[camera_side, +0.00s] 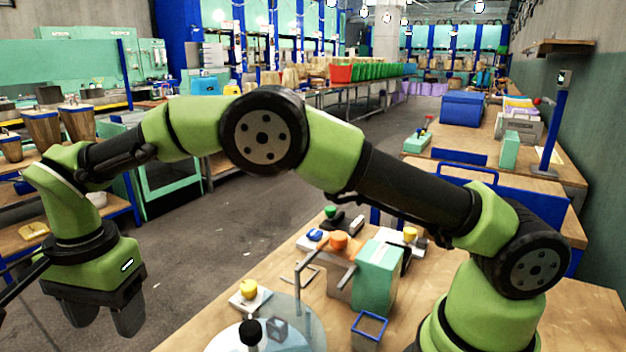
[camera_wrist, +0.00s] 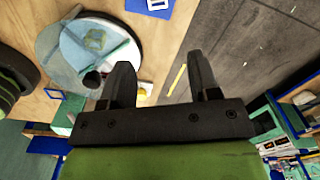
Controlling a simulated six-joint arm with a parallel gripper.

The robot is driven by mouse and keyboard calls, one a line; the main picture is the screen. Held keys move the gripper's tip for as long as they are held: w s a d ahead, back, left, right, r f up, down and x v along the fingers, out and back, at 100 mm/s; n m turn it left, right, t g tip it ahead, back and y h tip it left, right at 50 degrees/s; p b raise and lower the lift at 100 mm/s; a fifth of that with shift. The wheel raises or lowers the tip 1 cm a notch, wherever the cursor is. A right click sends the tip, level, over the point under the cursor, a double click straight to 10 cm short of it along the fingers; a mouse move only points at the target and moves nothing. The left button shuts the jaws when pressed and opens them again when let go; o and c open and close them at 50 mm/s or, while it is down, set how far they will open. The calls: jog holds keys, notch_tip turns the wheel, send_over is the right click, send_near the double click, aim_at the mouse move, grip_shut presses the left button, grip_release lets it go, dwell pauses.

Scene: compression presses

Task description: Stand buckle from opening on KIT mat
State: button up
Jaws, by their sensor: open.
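A small grey-blue square frame, likely the buckle (camera_side: 277,328), shows through a clear cover on a round pale disc (camera_side: 225,341) at the bottom of the side view. In the wrist view a square greenish outline, likely the same buckle (camera_wrist: 95,40), lies on the disc. The opening cannot be made out clearly. A blue-and-white square (camera_wrist: 150,7) at the top of the wrist view may be the KIT mat; no lettering is readable. My gripper (camera_side: 106,322) is open and empty, left of the table and apart from the disc; it also shows in the wrist view (camera_wrist: 160,76).
A black knob (camera_side: 250,332) stands at the disc. A yellow button on a white base (camera_side: 249,291) is behind it. A mint press box (camera_side: 375,277), an orange knob (camera_side: 338,240) and a blue-rimmed square (camera_side: 370,325) are right of it. Grey floor (camera_side: 195,265) is open left of the table.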

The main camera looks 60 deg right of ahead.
jog(key=s+d+r+n+t+y, duration=0.1)
jog(key=s+d+r+n, duration=0.15)
jog(key=d+r, duration=0.45)
jog(key=s+d+r+n+t+y, duration=0.15)
jog(key=s+d+r, duration=0.3)
jog(key=r, duration=0.45)
jog(key=s+d+n+t, duration=0.2)
jog(key=s+d, duration=0.2)
jog(key=s, duration=0.4)
jog(key=s+d+n+t, duration=0.2)
jog(key=s+d+n, duration=0.1)
jog(key=s, duration=0.5)
jog(key=shift+d+f+h, duration=0.15)
jog(key=shift+d+h, duration=0.3)
jog(key=shift+d, duration=0.05)
jog(key=shift+s+t, duration=0.1)
jog(key=shift+t, duration=0.15)
